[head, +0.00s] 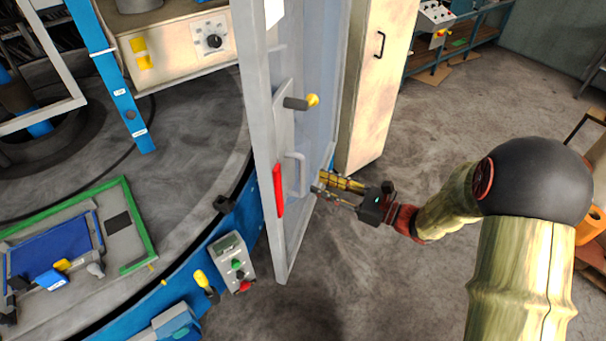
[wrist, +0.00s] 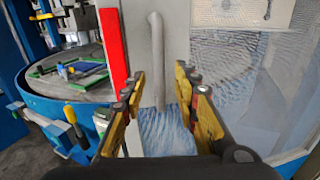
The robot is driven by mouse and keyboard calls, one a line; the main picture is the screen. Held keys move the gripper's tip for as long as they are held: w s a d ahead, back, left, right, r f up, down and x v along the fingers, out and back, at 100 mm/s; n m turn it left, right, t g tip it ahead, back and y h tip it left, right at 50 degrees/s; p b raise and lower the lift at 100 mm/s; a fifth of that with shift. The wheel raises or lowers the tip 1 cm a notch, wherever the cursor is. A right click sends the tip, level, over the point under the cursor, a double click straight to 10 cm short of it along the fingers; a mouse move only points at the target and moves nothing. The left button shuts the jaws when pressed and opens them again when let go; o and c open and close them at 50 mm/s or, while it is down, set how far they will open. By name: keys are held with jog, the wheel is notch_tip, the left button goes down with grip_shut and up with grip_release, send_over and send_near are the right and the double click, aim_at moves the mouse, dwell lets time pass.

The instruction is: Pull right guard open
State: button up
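The right guard (head: 265,120) is a tall pale grey framed panel with a window, seen steeply from the side in the head view. It carries a red strip (head: 278,190) and a grey bar handle (head: 297,175). My gripper (head: 324,184) is at the guard's right side, close to the handle's height. In the wrist view the handle (wrist: 157,50) runs upright between my two yellow-and-black fingers (wrist: 160,73). The fingers are apart, one on each side of its lower part, with visible gaps. The red strip (wrist: 114,48) is left of the handle.
A round machine table (head: 190,180) with a blue rim lies left of the guard. A control box (head: 232,262) sits on the rim. A cream cabinet (head: 376,80) stands just behind my gripper. Open floor (head: 440,120) lies to the right.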

aim_at(302, 176)
jog(key=x, duration=0.7)
jog(key=shift+c, duration=0.6)
grip_shut()
dwell(0.3)
